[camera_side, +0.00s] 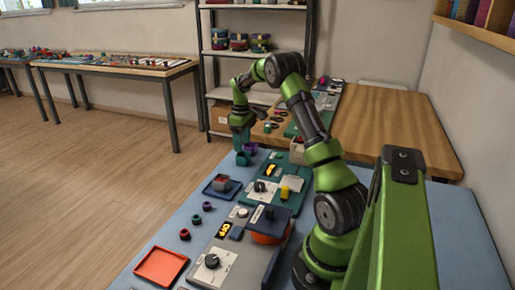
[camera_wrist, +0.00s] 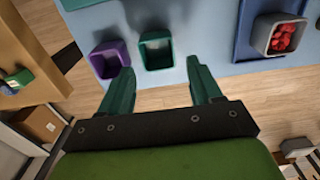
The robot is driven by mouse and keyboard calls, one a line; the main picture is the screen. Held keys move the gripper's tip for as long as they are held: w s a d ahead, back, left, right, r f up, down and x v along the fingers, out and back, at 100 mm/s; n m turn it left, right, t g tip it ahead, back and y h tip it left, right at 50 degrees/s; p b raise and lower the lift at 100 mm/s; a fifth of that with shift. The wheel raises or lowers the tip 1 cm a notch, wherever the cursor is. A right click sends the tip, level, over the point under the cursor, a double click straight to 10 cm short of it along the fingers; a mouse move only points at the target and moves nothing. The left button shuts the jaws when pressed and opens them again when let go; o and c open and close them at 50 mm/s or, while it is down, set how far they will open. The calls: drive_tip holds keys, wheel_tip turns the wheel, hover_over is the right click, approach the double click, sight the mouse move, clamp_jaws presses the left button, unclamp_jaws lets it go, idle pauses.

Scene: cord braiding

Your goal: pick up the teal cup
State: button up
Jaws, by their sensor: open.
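The teal cup (camera_wrist: 156,68) stands open-topped on the blue table top, and it also shows in the side view (camera_side: 243,159) near the table's far edge. My gripper (camera_wrist: 159,68) is open and empty. In the wrist view its two teal fingers point toward the cup, with the cup's near side lying between the fingertips in the picture. In the side view my gripper (camera_side: 241,141) is just above the cup. I cannot tell whether the fingertips reach below its rim.
A purple cup (camera_wrist: 99,62) stands close to the teal cup, near the left finger. A grey cup of red pieces (camera_wrist: 277,38) sits on a blue tray (camera_side: 210,190) nearby.

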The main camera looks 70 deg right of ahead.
sight(243, 154)
drive_tip(key=shift+d+f, duration=0.15)
drive_tip(key=shift+f, duration=3)
drive_tip(key=shift+c, duration=0.2)
